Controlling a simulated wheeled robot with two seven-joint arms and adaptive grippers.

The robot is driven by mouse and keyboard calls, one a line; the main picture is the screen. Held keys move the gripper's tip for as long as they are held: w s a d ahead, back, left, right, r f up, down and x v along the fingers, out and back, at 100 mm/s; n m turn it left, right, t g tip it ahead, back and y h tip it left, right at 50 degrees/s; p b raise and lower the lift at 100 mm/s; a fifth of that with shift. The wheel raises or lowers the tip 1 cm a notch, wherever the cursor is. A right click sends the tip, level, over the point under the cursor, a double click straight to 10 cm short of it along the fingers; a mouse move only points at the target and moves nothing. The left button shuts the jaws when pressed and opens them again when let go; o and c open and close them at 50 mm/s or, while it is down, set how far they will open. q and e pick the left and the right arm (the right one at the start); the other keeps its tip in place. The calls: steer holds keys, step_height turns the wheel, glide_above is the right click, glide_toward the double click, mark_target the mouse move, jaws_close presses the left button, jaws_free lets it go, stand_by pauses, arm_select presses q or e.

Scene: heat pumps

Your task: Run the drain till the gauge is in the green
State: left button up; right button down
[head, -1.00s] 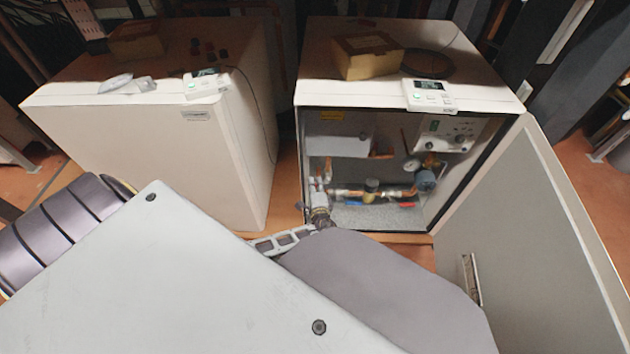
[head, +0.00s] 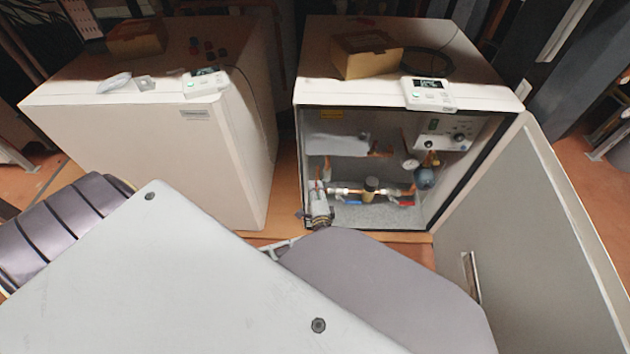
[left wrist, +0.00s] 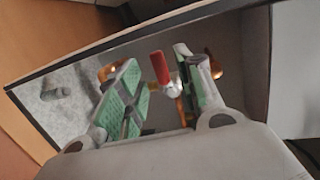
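The heat pump on the right (head: 370,215) stands open. A round white gauge (head: 410,164) sits inside at the right; its needle and green zone are too small to read. A pipe with a blue handle (head: 352,202) and a red handle (head: 405,204) runs low across the inside. My left gripper (head: 320,192) is at the cabinet's lower left. In the left wrist view its green-padded fingers are apart, with a red lever (left wrist: 160,67) showing between and beyond them; contact cannot be told. My right gripper is not in view.
The open door (head: 540,240) stands out at the right. A closed unit (head: 150,150) stands to the left. A cardboard box (head: 366,55) and a controller (head: 428,94) lie on the open unit's top. A blue round part (head: 426,177) hangs below the gauge.

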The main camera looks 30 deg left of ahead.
arm_select(q)
steer(key=shift+v, duration=1.6)
stand_by(0.6)
